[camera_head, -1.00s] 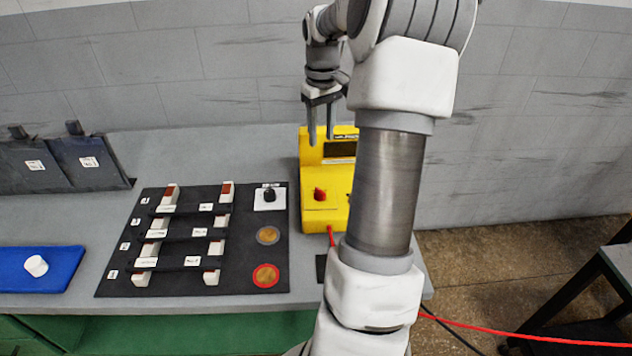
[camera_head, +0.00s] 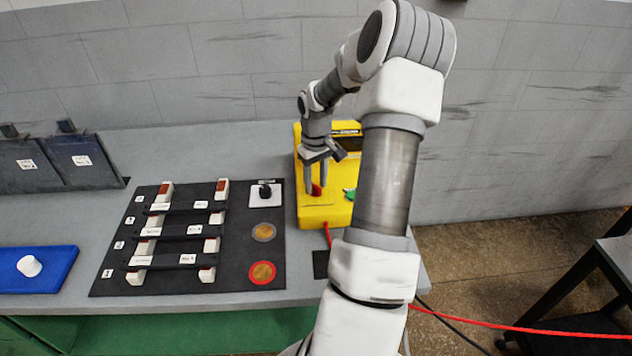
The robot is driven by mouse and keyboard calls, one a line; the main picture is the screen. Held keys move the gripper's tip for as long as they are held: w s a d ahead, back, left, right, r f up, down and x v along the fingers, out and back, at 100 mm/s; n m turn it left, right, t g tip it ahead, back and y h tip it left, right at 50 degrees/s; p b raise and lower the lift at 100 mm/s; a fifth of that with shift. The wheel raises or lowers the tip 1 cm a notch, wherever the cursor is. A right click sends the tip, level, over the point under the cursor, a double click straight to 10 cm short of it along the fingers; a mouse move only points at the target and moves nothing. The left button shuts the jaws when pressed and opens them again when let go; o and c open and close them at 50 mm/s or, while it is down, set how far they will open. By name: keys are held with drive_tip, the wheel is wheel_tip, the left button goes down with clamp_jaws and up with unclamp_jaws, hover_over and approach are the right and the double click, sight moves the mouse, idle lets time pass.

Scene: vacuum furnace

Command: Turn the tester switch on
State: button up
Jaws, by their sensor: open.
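The yellow tester (camera_head: 318,215) stands at the right end of the grey bench, with a dark display on its upper part. A red switch knob (camera_head: 316,190) sits on its front face, and a green part (camera_head: 349,194) shows to the right of it. My gripper (camera_head: 315,187) points down with its two fingers apart, one on each side of the red knob. The fingers partly hide the knob. I cannot tell whether they touch it.
A black board (camera_head: 240,255) with white-and-red blocks, bars and round discs lies left of the tester. A blue tray (camera_head: 60,278) with a white knob (camera_head: 29,266) is at far left. A red cable (camera_head: 480,324) runs right. My arm hides the tester's right side.

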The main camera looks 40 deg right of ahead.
clamp_jaws()
drive_tip(key=shift+m, duration=0.3)
idle(0.4)
drive_tip(key=m+b, duration=0.1)
drive_tip(key=m, duration=0.4)
drive_tip(key=shift+m+b, duration=0.3)
drive_tip(key=m, duration=0.5)
drive_tip(key=shift+m+b, duration=0.3)
unclamp_jaws()
